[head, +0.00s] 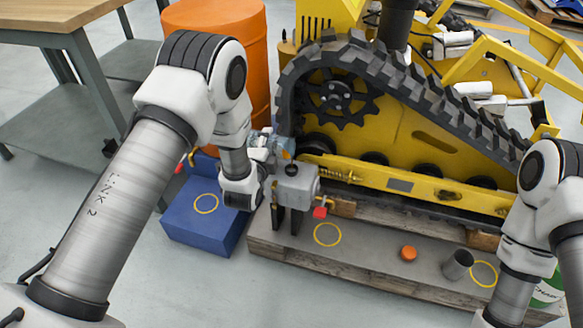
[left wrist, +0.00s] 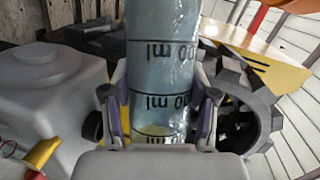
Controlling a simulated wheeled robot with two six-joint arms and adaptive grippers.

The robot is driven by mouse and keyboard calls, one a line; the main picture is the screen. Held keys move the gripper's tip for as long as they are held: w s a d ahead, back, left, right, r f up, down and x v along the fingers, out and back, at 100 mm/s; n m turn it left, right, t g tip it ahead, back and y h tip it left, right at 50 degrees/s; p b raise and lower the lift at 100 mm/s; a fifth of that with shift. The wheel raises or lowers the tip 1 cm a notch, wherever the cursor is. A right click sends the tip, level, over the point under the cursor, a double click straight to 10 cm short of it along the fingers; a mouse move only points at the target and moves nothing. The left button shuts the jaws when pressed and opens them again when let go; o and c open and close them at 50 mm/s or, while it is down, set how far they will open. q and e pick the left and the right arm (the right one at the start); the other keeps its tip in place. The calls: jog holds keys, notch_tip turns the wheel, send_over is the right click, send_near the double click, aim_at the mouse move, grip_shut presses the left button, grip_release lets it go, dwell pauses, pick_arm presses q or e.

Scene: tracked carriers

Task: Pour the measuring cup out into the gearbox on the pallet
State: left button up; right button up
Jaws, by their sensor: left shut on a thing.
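The measuring cup (head: 260,150) is clear and bluish, with black ml marks. In the left wrist view the cup (left wrist: 163,60) fills the middle, its marks upside down, with a faint yellowish tint low in the picture. My left gripper (left wrist: 160,98) is shut on it; in the head view this gripper (head: 268,158) is partly hidden by my wrist. The grey gearbox (head: 298,187) stands at the pallet's left end, just right of the cup. It also shows at left in the left wrist view (left wrist: 45,80). The cup's exact tilt is hard to tell. My right gripper is out of view.
The wooden pallet (head: 370,262) carries an orange cap (head: 408,253) and a grey metal cylinder (head: 458,264). The yellow tracked carrier (head: 400,140) stands behind. A blue box (head: 195,225) is at left, an orange drum (head: 255,45) behind it. A green can (head: 548,290) is at right.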

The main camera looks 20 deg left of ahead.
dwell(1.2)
pick_arm(q)
jog(key=shift+d+r+m+t, duration=0.25)
jog(key=shift+r+m+t, duration=0.2)
jog(key=shift+m, duration=0.45)
dwell(3.0)
